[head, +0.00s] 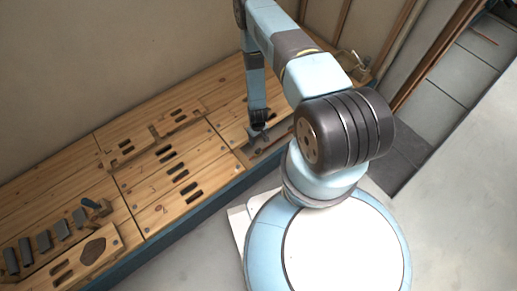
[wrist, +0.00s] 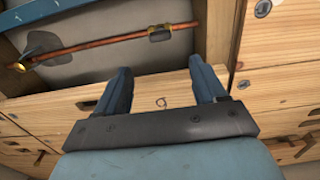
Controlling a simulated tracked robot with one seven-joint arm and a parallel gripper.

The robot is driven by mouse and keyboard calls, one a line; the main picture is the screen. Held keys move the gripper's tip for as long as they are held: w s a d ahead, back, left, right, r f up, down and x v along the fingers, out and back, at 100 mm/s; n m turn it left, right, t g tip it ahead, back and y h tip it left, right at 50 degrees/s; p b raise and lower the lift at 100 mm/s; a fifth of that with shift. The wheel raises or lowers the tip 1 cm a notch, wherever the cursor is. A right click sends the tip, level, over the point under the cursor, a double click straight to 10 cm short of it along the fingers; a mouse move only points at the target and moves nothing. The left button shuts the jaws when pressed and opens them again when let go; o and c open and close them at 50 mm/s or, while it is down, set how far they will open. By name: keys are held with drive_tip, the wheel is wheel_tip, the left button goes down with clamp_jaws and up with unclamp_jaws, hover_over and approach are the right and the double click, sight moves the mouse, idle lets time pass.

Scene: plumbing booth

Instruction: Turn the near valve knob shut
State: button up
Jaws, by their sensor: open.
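My gripper (head: 258,135) hangs over the wooden bench by an open recess in the head view. In the wrist view its two blue fingers (wrist: 157,70) are spread apart with nothing between them. Ahead of them a copper pipe (wrist: 110,43) runs across a grey panel in the recess. At the pipe's left end is a brass fitting (wrist: 17,67) with a flat grey piece (wrist: 46,48) beside it. I cannot tell whether that piece is the near valve knob. The fingers are apart from the pipe. In the head view my arm hides part of the recess.
A grey clip (wrist: 159,33) sits on the pipe. The wooden bench top (head: 165,165) has several dark slots. Several grey blocks (head: 43,240) and a small teal-handled item (head: 97,205) are at its left. A brass item (head: 358,62) is at the back right. The grey floor is clear.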

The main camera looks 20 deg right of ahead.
sight(258, 149)
wheel_tip(258, 149, down, 12)
drive_tip(key=shift+f, duration=0.1)
idle(0.5)
drive_tip(key=shift+d, duration=0.1)
drive_tip(key=c, duration=1.1)
